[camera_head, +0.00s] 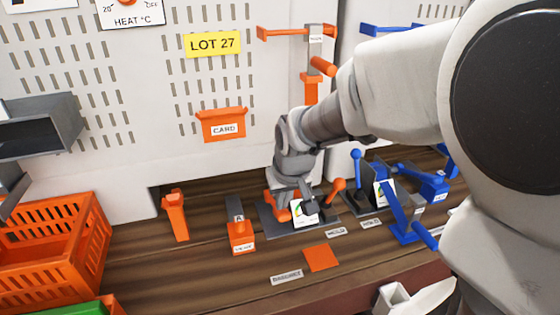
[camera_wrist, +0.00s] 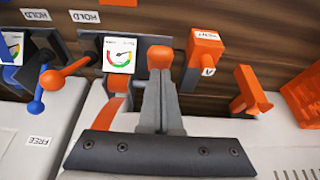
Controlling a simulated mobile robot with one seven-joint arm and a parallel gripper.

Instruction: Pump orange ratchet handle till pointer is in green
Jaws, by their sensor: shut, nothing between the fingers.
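The orange ratchet unit stands on a dark base plate (camera_head: 270,222), partly hidden by my gripper. Its white gauge card (camera_wrist: 120,54) has a coloured arc; the pointer is too small to read surely. The gauge card also shows in the head view (camera_head: 305,213). An orange handle with a rounded end (camera_wrist: 160,55) is at my fingertips; I cannot tell if they touch it. A separate orange ball lever (camera_wrist: 66,76) sticks out beside the gauge, near a HOLD label (camera_wrist: 85,16). My gripper (camera_wrist: 158,85) is shut and empty.
A blue unit with a blue ball lever (camera_head: 356,165) and a blue handle (camera_head: 405,215) stands close on the right. The orange crate (camera_head: 60,245) is further left. The white panel wall rises behind.

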